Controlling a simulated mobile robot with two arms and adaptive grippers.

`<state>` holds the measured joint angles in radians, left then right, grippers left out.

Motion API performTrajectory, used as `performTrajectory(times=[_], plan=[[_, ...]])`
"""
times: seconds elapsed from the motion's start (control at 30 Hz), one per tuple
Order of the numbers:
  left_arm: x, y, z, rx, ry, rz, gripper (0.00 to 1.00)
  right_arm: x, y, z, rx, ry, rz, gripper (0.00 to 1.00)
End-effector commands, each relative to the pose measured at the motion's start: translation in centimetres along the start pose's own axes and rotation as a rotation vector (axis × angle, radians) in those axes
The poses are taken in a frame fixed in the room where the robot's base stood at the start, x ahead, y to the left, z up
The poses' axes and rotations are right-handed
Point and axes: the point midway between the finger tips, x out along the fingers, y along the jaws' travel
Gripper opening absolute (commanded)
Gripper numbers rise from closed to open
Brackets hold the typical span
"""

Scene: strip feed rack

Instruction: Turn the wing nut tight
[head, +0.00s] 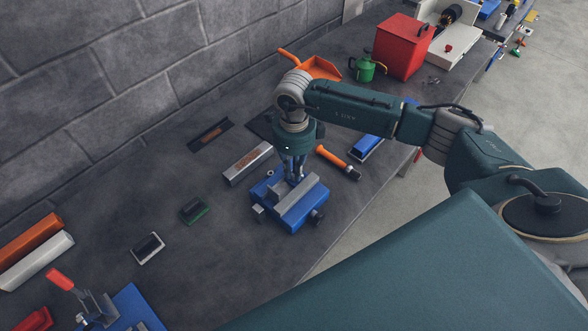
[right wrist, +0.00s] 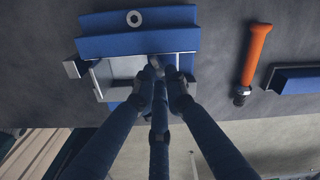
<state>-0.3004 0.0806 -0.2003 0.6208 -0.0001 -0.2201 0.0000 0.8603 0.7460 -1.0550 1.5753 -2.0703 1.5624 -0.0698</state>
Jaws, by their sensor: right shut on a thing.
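The blue strip feed rack (head: 299,212) stands on the grey bench, with metal plates on top and dark knobs at its side. In the right wrist view the blue rack (right wrist: 125,46) lies under the fingertips. My right gripper (head: 295,178) comes down from above onto it. In the right wrist view the fingers of my right gripper (right wrist: 163,85) are closed together over a grey metal plate. They are shut on the wing nut, which they almost wholly hide. I cannot tell how tight it sits. My left gripper is not in view.
An orange-handled tool (head: 335,161) and a blue bar (head: 366,148) lie right of the rack. A silver block (head: 248,164) lies left of it. A red box (head: 402,47), a green can (head: 364,69) and an orange scoop (head: 320,68) stand farther back.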

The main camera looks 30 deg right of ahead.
Motion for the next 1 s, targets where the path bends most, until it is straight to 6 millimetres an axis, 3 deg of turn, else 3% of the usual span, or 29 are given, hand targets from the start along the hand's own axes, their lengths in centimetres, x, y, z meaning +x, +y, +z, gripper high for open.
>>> performTrajectory(times=[0.37, 1.0], plan=[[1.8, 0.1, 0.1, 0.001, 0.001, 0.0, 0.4, 0.2, -0.1, 0.1, 0.176, -0.003, -0.001, 0.0], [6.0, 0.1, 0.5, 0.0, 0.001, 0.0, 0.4, 0.2, -0.2, 0.4, 0.774, -0.003, 0.0, 0.0]])
